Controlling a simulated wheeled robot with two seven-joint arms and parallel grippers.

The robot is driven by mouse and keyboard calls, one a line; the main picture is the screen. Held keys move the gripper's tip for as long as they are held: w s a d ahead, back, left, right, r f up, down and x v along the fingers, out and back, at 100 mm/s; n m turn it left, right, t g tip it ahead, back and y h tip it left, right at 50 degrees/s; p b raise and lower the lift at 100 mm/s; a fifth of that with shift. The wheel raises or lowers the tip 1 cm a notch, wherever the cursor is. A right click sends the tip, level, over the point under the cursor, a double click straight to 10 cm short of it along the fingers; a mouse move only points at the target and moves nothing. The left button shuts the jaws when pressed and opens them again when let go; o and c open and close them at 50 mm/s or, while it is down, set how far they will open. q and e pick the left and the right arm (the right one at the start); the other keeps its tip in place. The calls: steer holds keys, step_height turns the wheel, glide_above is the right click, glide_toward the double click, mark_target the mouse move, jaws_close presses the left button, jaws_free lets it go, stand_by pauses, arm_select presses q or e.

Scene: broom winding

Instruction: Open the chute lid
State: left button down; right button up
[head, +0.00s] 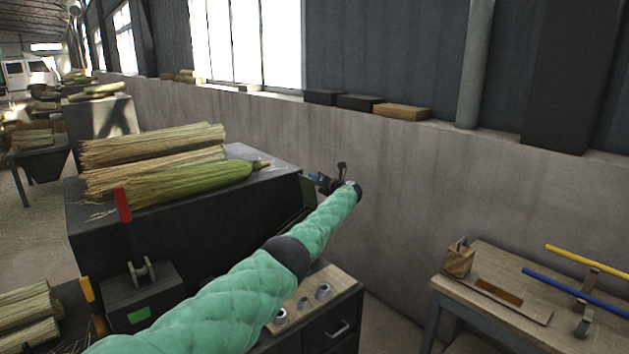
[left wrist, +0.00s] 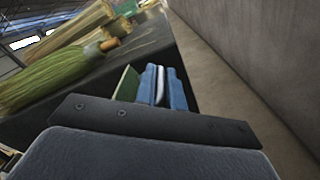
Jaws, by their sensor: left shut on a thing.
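A green panel (head: 307,190), which looks like the chute lid, stands at the right end of the dark bench. It also shows in the left wrist view (left wrist: 125,84), tilted, just left of my fingers. My left gripper (head: 320,180) is at this panel, its arm reaching across the head view. In the left wrist view its blue fingers (left wrist: 161,84) are shut on a narrow pale piece beside the panel. It appears to be the lid's handle, but the fingers hide most of it. My right gripper is not in view.
The dark bench (head: 88,215) bears straw bundles (head: 155,150) and a green broom head (head: 190,187), left of my gripper. A concrete wall (head: 400,170) runs close on the right. A wooden table (head: 455,285) with blue and yellow sticks stands at the lower right.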

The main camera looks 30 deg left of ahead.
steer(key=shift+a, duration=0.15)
arm_select(q)
steer(key=c, duration=1.5)
jaws_free()
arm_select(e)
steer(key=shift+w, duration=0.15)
arm_select(q)
steer(key=shift+d, duration=0.1)
